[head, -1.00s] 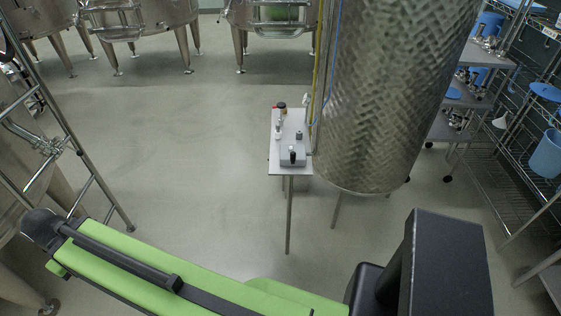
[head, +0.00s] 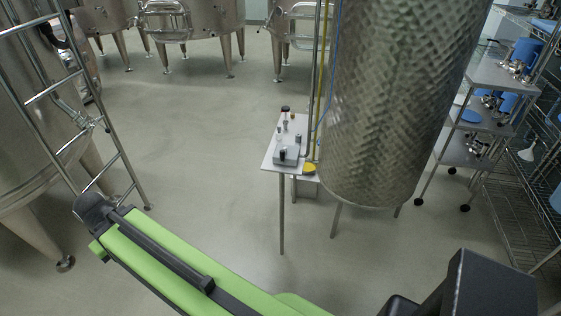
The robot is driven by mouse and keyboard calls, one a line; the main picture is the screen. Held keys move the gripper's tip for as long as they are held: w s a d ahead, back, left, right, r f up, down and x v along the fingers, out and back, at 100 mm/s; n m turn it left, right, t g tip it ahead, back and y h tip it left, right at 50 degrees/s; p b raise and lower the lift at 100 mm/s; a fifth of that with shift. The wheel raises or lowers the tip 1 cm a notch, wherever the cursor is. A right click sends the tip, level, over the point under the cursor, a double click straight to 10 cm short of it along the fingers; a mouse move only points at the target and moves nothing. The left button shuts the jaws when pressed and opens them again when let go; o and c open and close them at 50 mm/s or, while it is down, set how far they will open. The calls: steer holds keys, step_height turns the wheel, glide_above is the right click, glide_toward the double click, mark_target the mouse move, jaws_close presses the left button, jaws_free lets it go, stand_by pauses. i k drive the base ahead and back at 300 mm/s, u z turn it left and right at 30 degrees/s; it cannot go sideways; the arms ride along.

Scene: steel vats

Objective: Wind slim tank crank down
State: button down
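The slim tank (head: 395,105) is a tall upright steel cylinder with a dimpled surface, right of centre in the head view; its top is cut off by the frame. A small grey side table (head: 270,160) stands against its left side and carries a grey block with a knob (head: 287,155) and a few small fittings, one dark-topped. I cannot make out which part, if any, is the crank. My green arm link (head: 190,265) crosses the lower left, well short of the table. My gripper is not in view.
A large vat with a ladder (head: 85,120) stands at left. Several steel vats (head: 200,20) line the back. A wheeled steel shelf cart (head: 490,110) with blue containers and wire racks (head: 510,195) stand right of the tank. Bare floor (head: 195,140) lies between the left ladder and the table.

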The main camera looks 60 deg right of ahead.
mark_target(282, 153)
steer(key=z, duration=0.15)
steer(key=i, duration=0.9)
steer(key=u, duration=0.05)
